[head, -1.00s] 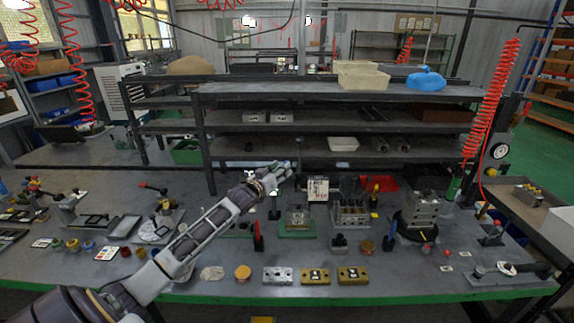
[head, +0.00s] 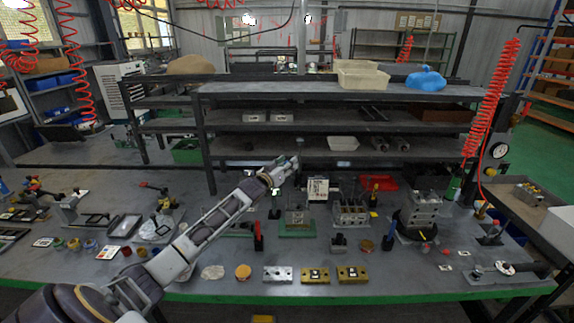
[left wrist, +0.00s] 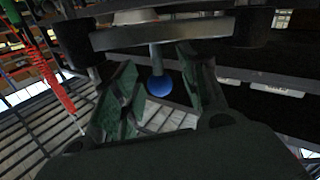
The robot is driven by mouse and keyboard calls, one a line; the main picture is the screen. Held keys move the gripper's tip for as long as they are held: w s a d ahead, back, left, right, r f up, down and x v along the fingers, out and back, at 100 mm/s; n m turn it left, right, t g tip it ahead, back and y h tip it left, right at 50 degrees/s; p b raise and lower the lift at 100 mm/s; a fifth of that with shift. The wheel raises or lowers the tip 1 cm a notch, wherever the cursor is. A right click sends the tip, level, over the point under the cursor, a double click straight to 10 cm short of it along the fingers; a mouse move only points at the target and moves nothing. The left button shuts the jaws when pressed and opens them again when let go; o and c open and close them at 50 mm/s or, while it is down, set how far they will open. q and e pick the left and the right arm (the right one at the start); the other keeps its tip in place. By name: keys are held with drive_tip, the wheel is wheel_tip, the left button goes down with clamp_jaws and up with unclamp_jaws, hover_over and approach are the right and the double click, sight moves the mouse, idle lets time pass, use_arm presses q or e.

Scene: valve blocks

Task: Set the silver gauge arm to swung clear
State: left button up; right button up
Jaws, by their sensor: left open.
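My left gripper (head: 287,163) is open, raised over the back middle of the bench in front of the shelves. In the left wrist view its green-padded fingers (left wrist: 160,92) stand apart. A blue ball (left wrist: 159,87) on a short grey stem shows between them, below a pale metal bar (left wrist: 160,35); I see no contact and cannot tell whether this is the gauge arm. In the head view a low fixture with a white round dial (head: 506,268) lies at the right front, well away from the gripper. Which part is the silver gauge arm is unclear. My right gripper is not in view.
A round gauge (head: 498,150) sits on a post at the right. Metal blocks, including a gold block (head: 353,275), line the front edge. A dark turntable fixture (head: 420,217) stands right of centre. The shelf unit (head: 340,90) closes off the back.

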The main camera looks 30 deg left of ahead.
use_arm(q)
clamp_jaws()
idle(0.3)
idle(0.3)
drive_tip(key=shift+w+f, duration=0.1)
